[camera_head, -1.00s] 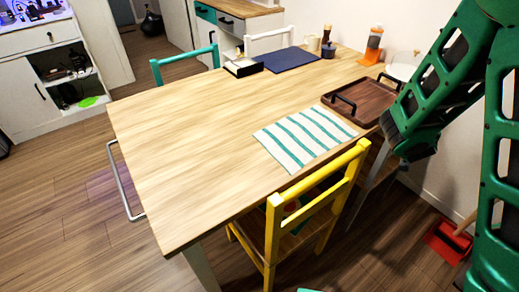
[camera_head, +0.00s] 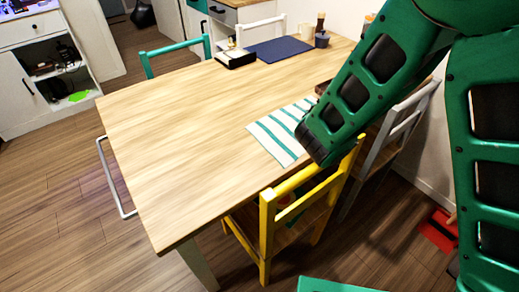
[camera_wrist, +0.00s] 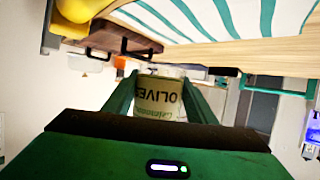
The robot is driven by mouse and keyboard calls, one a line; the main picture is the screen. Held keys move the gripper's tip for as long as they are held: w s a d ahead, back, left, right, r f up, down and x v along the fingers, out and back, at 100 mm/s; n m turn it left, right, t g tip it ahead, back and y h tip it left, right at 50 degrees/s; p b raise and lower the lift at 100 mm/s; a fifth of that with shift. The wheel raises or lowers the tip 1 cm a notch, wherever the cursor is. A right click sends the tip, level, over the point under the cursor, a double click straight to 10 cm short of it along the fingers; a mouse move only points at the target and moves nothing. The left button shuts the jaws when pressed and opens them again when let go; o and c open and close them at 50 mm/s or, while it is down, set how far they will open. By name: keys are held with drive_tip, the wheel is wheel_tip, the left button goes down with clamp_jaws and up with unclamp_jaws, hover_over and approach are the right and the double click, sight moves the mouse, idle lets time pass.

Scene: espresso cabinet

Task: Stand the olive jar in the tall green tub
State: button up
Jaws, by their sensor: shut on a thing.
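The olive jar (camera_wrist: 158,96), with a pale label reading OLIVE, shows upside down in the wrist view. My gripper (camera_wrist: 158,88) is shut on it, with one green finger on each side. The jar's far end is partly hidden. In the head view the jar and gripper are out of sight; my green arm reaches across the right side, over the yellow chair and the table's near right edge. I cannot make out a tall green tub in either view.
A long wooden table (camera_head: 190,130) has a wide clear top. On it are a striped cloth (camera_head: 275,135), a blue mat (camera_head: 280,50) and a small black-and-white box (camera_head: 236,59). A yellow chair (camera_head: 266,235) and a grey chair (camera_head: 400,130) stand at its right side. A wooden tray (camera_wrist: 115,38) shows in the wrist view.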

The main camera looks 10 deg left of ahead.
drive_tip(key=s+a+n+g+y, duration=0.1)
drive_tip(key=s+a+n+y, duration=0.2)
drive_tip(key=s+a, duration=1.05)
drive_tip(key=s+a+n+g+y, duration=0.1)
drive_tip(key=s+a+n+y, duration=0.25)
drive_tip(key=s+a, duration=1.05)
hover_over(223, 159)
wheel_tip(223, 159, down, 8)
drive_tip(key=shift+r, duration=0.15)
drive_tip(key=shift+y, duration=0.25)
drive_tip(key=shift+f, duration=2)
drive_tip(key=o, duration=0.7)
drive_tip(key=shift+f, duration=0.15)
drive_tip(key=o, duration=0.5)
